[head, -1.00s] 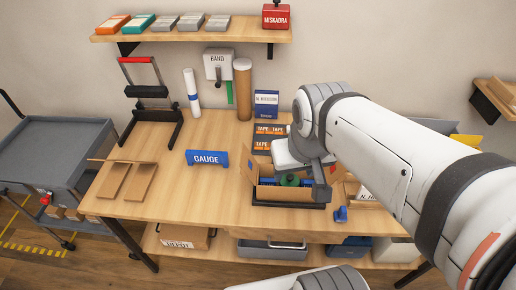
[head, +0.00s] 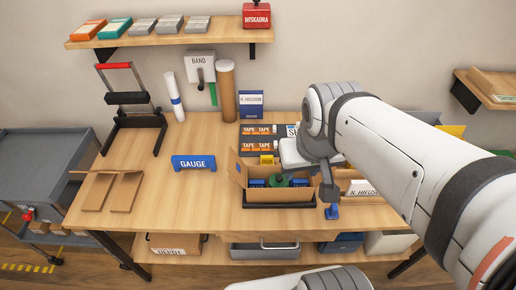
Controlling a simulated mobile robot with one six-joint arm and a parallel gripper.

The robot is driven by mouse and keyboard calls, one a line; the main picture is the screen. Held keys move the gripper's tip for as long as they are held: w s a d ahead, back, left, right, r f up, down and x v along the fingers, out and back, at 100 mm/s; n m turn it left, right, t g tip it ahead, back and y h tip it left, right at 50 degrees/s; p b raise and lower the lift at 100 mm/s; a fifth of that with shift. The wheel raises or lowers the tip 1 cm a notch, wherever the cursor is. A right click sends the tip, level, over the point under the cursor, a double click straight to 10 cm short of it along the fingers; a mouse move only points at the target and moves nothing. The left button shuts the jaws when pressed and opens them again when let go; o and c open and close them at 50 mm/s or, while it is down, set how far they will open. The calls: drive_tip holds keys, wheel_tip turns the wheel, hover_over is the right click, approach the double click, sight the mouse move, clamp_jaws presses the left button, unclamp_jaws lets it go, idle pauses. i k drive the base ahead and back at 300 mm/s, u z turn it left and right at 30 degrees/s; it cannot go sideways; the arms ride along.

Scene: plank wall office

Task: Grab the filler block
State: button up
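I cannot make out for certain which thing is the filler block. An open cardboard box (head: 240,178) stands on the table, with a green round thing (head: 278,181) and blue items (head: 256,184) inside. A small blue piece (head: 332,212) is at the table's front edge, right of the box. My gripper (head: 330,192) hangs by the box's right side, just above the small blue piece. No held thing shows. Its fingers are dark and small here, and I cannot see whether they are open. My arm hides part of the table to the right.
A blue GAUGE block (head: 194,163) stands left of the box. Tape boxes (head: 258,130) and a yellow item (head: 267,160) lie behind it. Cardboard flaps (head: 110,190) lie at the left. A shelf (head: 170,32) hangs above. The table's middle left is clear.

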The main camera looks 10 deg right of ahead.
sight(253, 183)
drive_tip(key=z, duration=1.7)
drive_tip(key=k, duration=1.15)
drive_tip(key=u, duration=0.75)
drive_tip(key=i, duration=1)
drive_tip(key=u, duration=0.1)
